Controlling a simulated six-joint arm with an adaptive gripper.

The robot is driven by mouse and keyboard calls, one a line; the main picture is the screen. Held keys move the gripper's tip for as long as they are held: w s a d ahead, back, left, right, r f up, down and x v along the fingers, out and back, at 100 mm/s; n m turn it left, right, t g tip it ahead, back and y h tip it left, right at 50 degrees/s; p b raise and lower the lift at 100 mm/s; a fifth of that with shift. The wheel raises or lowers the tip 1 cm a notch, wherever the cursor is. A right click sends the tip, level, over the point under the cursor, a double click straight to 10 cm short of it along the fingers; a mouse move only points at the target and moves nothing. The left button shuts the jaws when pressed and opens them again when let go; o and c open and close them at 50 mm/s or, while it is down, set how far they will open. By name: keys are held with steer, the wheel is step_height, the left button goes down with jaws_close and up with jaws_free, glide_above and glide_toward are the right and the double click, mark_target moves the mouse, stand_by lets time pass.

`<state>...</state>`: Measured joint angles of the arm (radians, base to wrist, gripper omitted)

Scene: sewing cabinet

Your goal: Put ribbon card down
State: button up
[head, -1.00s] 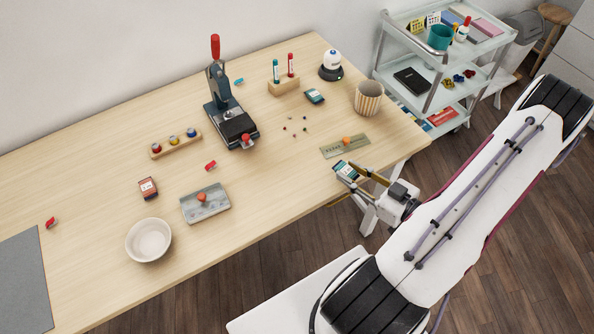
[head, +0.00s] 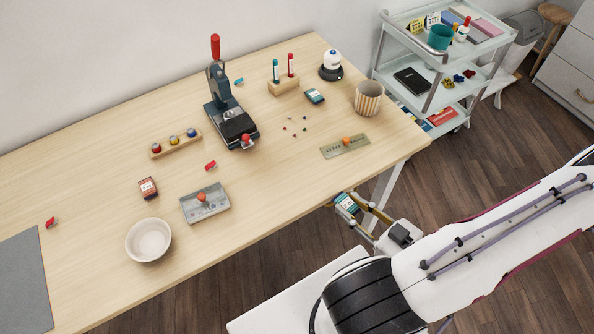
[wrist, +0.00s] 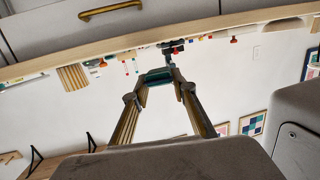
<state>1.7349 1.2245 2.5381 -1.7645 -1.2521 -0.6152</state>
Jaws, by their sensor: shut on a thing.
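My gripper (head: 354,207) is shut on a ribbon card (head: 345,203), a small dark teal card with a pale label. It holds the card off the table's front edge, below the stamped metal plate in the head view. In the wrist view the card (wrist: 158,77) sits between the two fingertips, edge towards the camera. A similar teal card (head: 314,96) lies on the table behind the small beads. A red card (head: 148,188) lies near the white bowl.
The wooden table (head: 290,190) has a clear front right stretch. A trolley (head: 440,80) stands behind.

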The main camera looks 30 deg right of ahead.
steer(key=shift+a, duration=0.1)
steer(key=shift+w, duration=0.15)
stand_by(0.3)
glide_above(301, 176)
steer(key=v, duration=0.2)
steer(key=shift+f, duration=0.25)
stand_by(1.2)
stand_by(0.5)
steer(key=shift+x, duration=1.1)
steer(key=shift+f, duration=1.35)
steer(key=shift+f, duration=0.2)
steer(key=o, duration=0.8)
